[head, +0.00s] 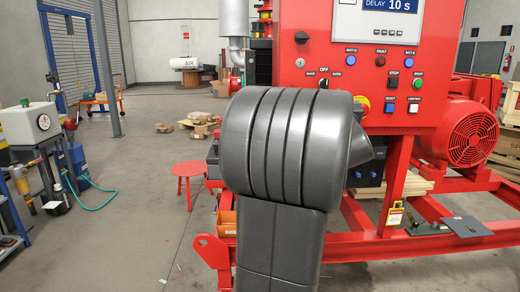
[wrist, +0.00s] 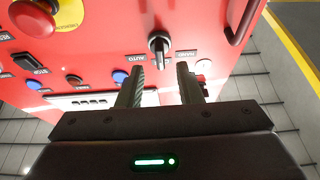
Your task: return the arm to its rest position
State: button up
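My arm (head: 290,150) is raised in front of the red control panel (head: 345,50) in the head view and hides my gripper there. In the wrist view my gripper (wrist: 160,78) is open, its two dark fingers apart with nothing between their tips. Beyond the tips is the black selector switch (wrist: 159,45), its handle standing roughly upright in that picture, between the AUTO label and another label. The switch (head: 323,83) also shows just above my arm in the head view. I cannot tell how far the fingers are from the panel.
A red emergency stop (wrist: 33,17) on a yellow plate is close by in the wrist view. A red handle (wrist: 240,20) sticks out at the panel's edge. The red skid frame (head: 440,245) runs low at right. A red stool (head: 189,180) and open floor lie left.

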aim_at(326, 86)
jog(key=v, duration=0.9)
jog(key=x, duration=1.4)
jog(key=shift+w, duration=0.1)
jog(key=shift+m+h+p, duration=0.35)
jog(key=shift+m+h, duration=0.05)
jog(key=shift+m, duration=0.4)
jog(key=shift+s+a+r+m+h, duration=0.1)
jog(key=shift+s+m+h, duration=0.1)
jog(key=shift+m+h, duration=0.3)
jog(key=m+h+p, duration=0.1)
jog(key=m, duration=0.1)
jog(key=m+h+p, duration=0.1)
jog(key=m+p, duration=0.1)
jog(key=shift+r+m+g, duration=0.2)
jog(key=shift+m+g, duration=0.1)
jog(key=shift+m, duration=0.1)
jog(key=m+g+h+p, duration=0.1)
jog(key=m+h+p, duration=0.1)
jog(key=m+p, duration=0.2)
jog(key=shift+a+m+p, duration=0.1)
jog(key=shift+m+p, duration=0.3)
jog(key=shift+p, duration=1)
